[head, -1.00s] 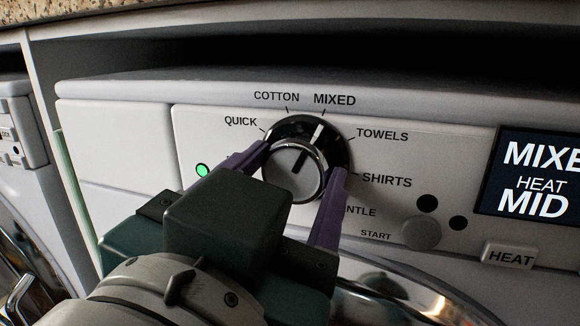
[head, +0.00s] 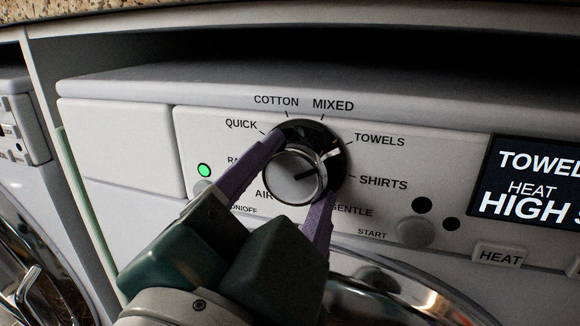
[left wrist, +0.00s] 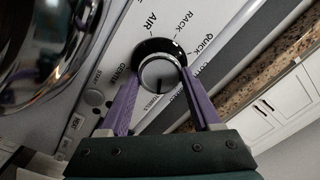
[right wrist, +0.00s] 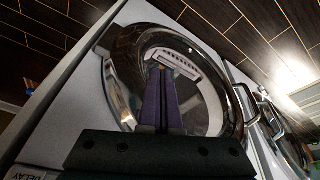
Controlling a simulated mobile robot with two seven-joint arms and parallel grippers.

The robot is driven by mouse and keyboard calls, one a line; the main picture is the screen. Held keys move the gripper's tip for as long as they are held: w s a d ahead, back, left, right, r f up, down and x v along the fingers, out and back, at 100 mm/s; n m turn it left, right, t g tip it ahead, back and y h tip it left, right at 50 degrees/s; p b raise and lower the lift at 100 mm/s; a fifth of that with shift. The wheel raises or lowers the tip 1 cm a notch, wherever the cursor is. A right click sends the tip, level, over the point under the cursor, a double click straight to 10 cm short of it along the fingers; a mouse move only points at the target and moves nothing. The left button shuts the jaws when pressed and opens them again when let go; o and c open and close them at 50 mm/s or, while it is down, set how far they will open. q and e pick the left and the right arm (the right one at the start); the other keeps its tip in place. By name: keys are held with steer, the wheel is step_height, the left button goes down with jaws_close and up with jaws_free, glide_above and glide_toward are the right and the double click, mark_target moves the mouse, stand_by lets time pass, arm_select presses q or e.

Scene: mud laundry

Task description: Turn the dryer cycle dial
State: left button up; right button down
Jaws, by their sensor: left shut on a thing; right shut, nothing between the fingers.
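The dryer cycle dial (head: 296,174) is a round silver-rimmed knob with a black collar, set in the white control panel (head: 200,125). Its dark mark points right and slightly up, toward TOWELS. My left gripper (head: 294,178) is shut on the dial, one purple finger at its upper left and one at its lower right. The left wrist view shows the dial (left wrist: 158,75) between the same fingers. The display (head: 525,190) reads "TOWEL", cut off by the picture edge, and "HEAT HIGH". My right gripper (right wrist: 163,72) is shut and empty in front of a round machine door.
A green light (head: 204,170) glows left of the dial. The START button (head: 415,230) and HEAT button (head: 500,256) sit to its right. The chrome door rim (head: 390,285) curves below. A granite counter edge (head: 100,10) runs above.

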stand_by(0.4)
arm_select(q)
steer(key=o, duration=1.4)
steer(key=b+v, duration=0.2)
steer(key=v, duration=0.8)
